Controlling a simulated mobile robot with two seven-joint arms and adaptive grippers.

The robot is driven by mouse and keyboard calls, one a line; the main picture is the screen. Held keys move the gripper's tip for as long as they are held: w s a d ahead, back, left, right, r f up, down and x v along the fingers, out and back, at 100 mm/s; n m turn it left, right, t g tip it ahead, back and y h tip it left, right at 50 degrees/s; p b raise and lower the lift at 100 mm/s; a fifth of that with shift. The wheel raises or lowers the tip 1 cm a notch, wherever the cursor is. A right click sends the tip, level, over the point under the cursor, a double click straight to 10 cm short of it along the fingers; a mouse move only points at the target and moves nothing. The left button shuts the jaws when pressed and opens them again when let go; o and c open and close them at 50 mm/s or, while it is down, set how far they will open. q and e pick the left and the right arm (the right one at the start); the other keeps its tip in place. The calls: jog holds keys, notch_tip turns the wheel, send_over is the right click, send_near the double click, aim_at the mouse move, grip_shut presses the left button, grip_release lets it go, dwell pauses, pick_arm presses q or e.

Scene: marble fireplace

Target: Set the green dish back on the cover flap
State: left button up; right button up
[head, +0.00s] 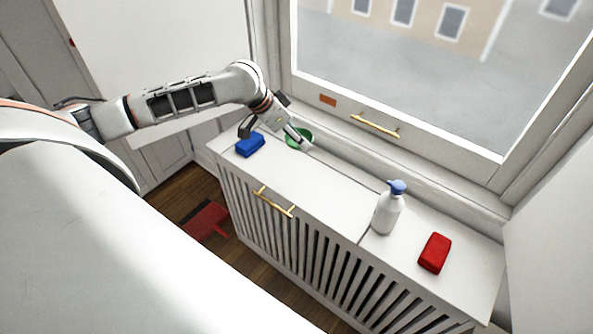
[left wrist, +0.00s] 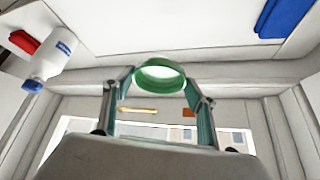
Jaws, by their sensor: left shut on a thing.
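The green dish (head: 304,131) is a small round ring-like piece in my left gripper (head: 298,140), at the back edge of the radiator cover below the window. In the left wrist view the dish (left wrist: 160,88) sits between the two fingers (left wrist: 160,80), which are shut on it at opposite sides. The cover flap (head: 300,178) is the white top panel with a gold handle at its front. In the left wrist view the white top (left wrist: 150,30) shows beyond the dish. I cannot tell whether the dish touches anything below. My right gripper is in neither view.
A blue block (head: 250,145) lies left of the gripper on the flap. A white bottle with blue pump (head: 387,210) and a red block (head: 435,253) stand on the right section. The window frame (head: 420,140) borders the back. The middle of the flap is clear.

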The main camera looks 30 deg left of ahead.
pick_arm(q)
notch_tip(320, 180, down, 9)
jog(key=shift+f+b, duration=0.15)
jog(key=shift+b, duration=0.2)
notch_tip(320, 180, down, 5)
jog(key=shift+f, duration=0.15)
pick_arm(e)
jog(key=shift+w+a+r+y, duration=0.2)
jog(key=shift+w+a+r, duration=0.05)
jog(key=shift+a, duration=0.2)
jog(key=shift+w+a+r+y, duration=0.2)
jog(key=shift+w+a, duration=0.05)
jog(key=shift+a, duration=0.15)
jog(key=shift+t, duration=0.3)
pick_arm(q)
jog(key=o, duration=1.3)
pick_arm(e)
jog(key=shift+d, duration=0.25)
